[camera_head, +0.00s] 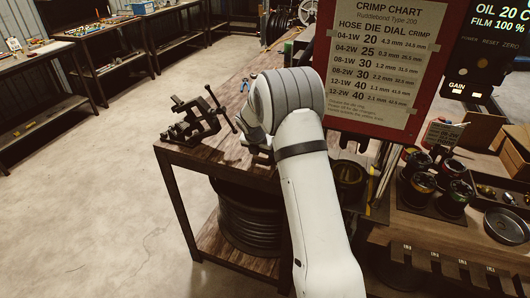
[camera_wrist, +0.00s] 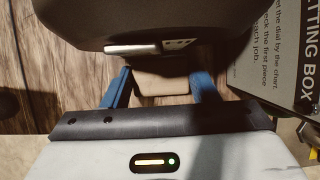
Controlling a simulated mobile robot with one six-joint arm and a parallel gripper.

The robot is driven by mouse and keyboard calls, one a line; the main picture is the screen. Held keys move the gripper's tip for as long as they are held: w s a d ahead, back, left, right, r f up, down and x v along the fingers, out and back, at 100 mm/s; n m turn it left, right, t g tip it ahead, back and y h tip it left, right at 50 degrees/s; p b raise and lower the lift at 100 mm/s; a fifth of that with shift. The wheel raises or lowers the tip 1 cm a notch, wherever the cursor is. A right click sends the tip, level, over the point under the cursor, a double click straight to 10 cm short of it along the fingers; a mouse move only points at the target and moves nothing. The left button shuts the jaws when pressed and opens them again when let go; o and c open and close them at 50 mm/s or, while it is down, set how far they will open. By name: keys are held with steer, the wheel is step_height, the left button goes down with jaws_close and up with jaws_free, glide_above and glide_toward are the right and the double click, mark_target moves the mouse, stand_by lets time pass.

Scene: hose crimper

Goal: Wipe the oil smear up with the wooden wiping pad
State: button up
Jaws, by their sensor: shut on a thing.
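In the wrist view my gripper (camera_wrist: 163,73) has its two blue fingers on either side of a plain tan block (camera_wrist: 166,88), which looks like the wooden wiping pad. The gripper is shut on it. The block's far end is hidden under a large dark rounded body. Wood planks of a bench top (camera_wrist: 75,85) show around the fingers. I cannot tell whether the pad touches the wood. In the head view my white arm hides the gripper and the pad. I cannot make out the oil smear in either view.
A dark clamp-like vise (camera_head: 197,118) stands on the wooden bench (camera_head: 235,178) left of my arm. A red crimp chart panel (camera_head: 385,70) rises close on the right. A coiled hose (camera_head: 248,220) lies on the lower shelf. Cans (camera_head: 455,195) crowd the right bench. The left floor is clear.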

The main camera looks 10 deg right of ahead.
steer(key=shift+w+a+p, duration=0.25)
steer(key=shift+w+a, duration=0.3)
steer(key=shift+a, duration=0.25)
steer(key=shift+w+a+p, duration=0.2)
steer(key=shift+w+a, duration=0.35)
steer(key=shift+a, duration=0.25)
steer(key=shift+s+d, duration=0.55)
steer(key=shift+d, duration=0.25)
steer(key=shift+s+d, duration=0.5)
steer(key=shift+d, duration=0.25)
steer(key=shift+s+d, duration=0.55)
steer(key=shift+d, duration=0.25)
steer(key=shift+a, duration=0.1)
steer(key=shift+w+a+p, duration=0.45)
steer(key=shift+w+a, duration=0.35)
steer(key=shift+a, duration=0.3)
steer(key=shift+w+a+p, duration=0.4)
steer(key=shift+w+a, duration=0.4)
steer(key=shift+a, duration=0.3)
